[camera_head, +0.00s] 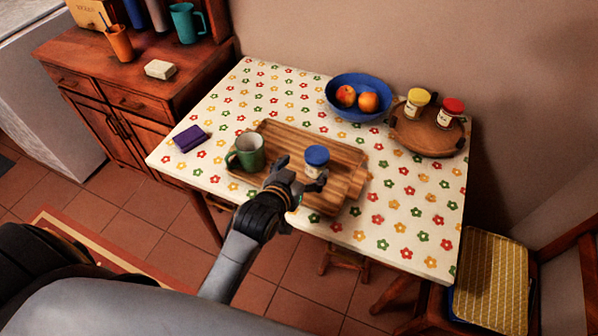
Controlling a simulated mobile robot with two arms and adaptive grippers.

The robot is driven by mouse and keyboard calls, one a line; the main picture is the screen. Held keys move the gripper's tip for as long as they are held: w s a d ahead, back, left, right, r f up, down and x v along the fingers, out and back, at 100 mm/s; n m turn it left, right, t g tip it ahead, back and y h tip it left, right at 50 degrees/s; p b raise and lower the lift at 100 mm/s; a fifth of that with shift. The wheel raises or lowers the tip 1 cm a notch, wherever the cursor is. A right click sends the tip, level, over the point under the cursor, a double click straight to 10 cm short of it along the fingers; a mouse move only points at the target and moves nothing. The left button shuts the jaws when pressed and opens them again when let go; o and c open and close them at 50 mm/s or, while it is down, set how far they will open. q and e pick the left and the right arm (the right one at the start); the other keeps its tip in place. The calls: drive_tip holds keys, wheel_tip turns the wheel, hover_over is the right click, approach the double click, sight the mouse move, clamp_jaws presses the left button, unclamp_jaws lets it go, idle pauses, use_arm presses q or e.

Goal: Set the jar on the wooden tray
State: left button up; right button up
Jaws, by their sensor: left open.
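A jar with a blue lid and a pale label (316,159) stands upright on a striped wooden board (290,139) on the table. My left gripper (304,178) is open at the near side of this jar, its fingers spread beside the jar's lower part. I cannot tell whether they touch it. The round wooden tray (425,143) lies at the back right of the table. It holds a yellow-lidded jar (416,103) and a red-lidded jar (449,112). My right gripper is out of view.
A green mug (248,153) stands on the board left of the blue-lidded jar. A blue bowl with orange fruit (343,112) stands beside the round tray. A purple item (189,138) lies at the table's left. The tray's front part is bare.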

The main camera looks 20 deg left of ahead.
use_arm(q)
drive_tip(key=shift+v, duration=1.45)
drive_tip(key=shift+f, duration=0.1)
drive_tip(key=s+a+f+g, duration=0.1)
drive_tip(key=s+f+g, duration=0.15)
drive_tip(key=s, duration=0.45)
drive_tip(key=s+a+f+m+g, duration=0.1)
drive_tip(key=s+f+g, duration=0.1)
drive_tip(key=s+g, duration=0.35)
drive_tip(key=s+a+f+g, duration=0.1)
drive_tip(key=s+f+g, duration=0.1)
drive_tip(key=s, duration=0.6)
drive_tip(key=s+f+g, duration=0.1)
drive_tip(key=s+f, duration=0.1)
drive_tip(key=f, duration=1.3)
drive_tip(key=s+f+g, duration=0.1)
drive_tip(key=s+f, duration=0.1)
drive_tip(key=f, duration=1.2)
drive_tip(key=s+a+f+y, duration=0.1)
drive_tip(key=s+a+f, duration=0.1)
drive_tip(key=s+f, duration=1.2)
drive_tip(key=shift+s+a+m+g, duration=0.3)
drive_tip(key=shift+s+a, duration=0.1)
drive_tip(key=shift+s, duration=0.25)
